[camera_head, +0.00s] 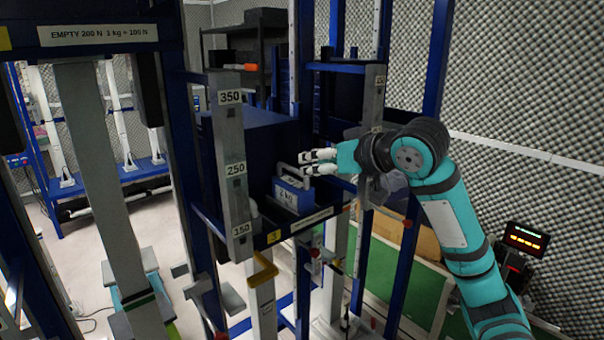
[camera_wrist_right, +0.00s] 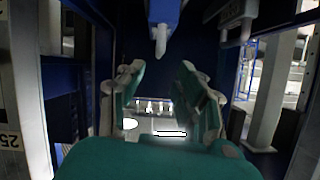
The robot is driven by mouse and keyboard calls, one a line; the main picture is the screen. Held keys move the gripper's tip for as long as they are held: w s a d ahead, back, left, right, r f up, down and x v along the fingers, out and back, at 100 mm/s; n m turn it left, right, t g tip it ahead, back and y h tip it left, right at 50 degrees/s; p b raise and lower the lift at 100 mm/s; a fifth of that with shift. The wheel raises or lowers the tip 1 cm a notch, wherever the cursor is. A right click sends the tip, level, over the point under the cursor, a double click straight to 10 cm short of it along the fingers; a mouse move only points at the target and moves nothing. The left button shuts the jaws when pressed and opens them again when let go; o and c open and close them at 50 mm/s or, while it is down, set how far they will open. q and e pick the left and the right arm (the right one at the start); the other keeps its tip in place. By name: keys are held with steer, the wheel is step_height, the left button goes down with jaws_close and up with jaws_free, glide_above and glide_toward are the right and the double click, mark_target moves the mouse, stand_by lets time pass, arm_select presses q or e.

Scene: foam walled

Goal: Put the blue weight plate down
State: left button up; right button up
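The blue weight plate (camera_head: 293,194) has a pale label and a grey handle on top. It sits on a dark shelf inside the blue frame, beside the larger dark blue block. My right gripper (camera_head: 318,162) is just right of the handle and slightly above the plate, with its two fingers apart. In the right wrist view, the fingers of my right gripper (camera_wrist_right: 168,100) are spread with nothing between them. A dark piece with a handle-like bar shows at the upper right there; I cannot tell whether it is this plate. My left gripper is not in view.
The dark blue block (camera_head: 255,140) fills the space behind the plate. Blue posts stand close to my right arm. A red-lit display (camera_head: 525,239) is at the lower right.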

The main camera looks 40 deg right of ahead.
steer(key=v, duration=0.3)
steer(key=shift+s+r, duration=0.15)
steer(key=shift+s, duration=0.1)
